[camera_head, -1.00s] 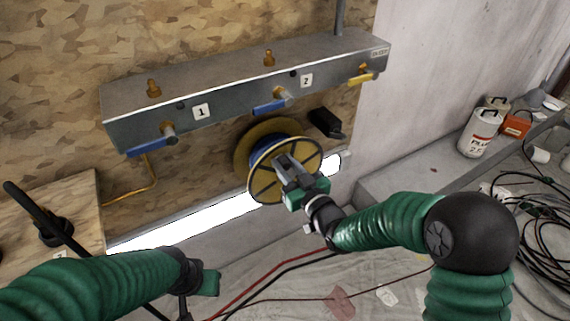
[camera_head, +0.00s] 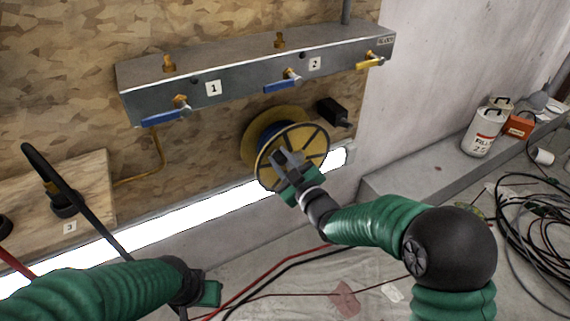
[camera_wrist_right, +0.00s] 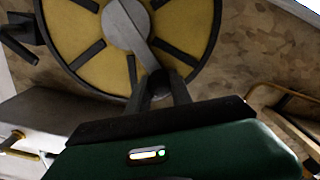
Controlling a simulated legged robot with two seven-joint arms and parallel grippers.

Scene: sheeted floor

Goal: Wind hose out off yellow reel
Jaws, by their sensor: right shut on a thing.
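The yellow reel (camera_head: 310,150) is mounted on the wooden wall below the metal manifold. Its round yellow face has dark spokes, and blue hose or drum shows between its discs. My right gripper (camera_head: 281,160) is at the front of the reel, shut on the end of its grey crank. In the right wrist view the crank (camera_wrist_right: 140,35) runs from the hub down to my dark fingers (camera_wrist_right: 160,88).
The manifold (camera_head: 240,90) carries blue-handled valves and a yellow-handled one. A black box (camera_head: 333,112) sits right of the reel. A black hose (camera_head: 75,190) stands by the wooden board at left. Cables (camera_head: 530,215) cover the floor at right; white cans (camera_head: 483,132) stand on the ledge.

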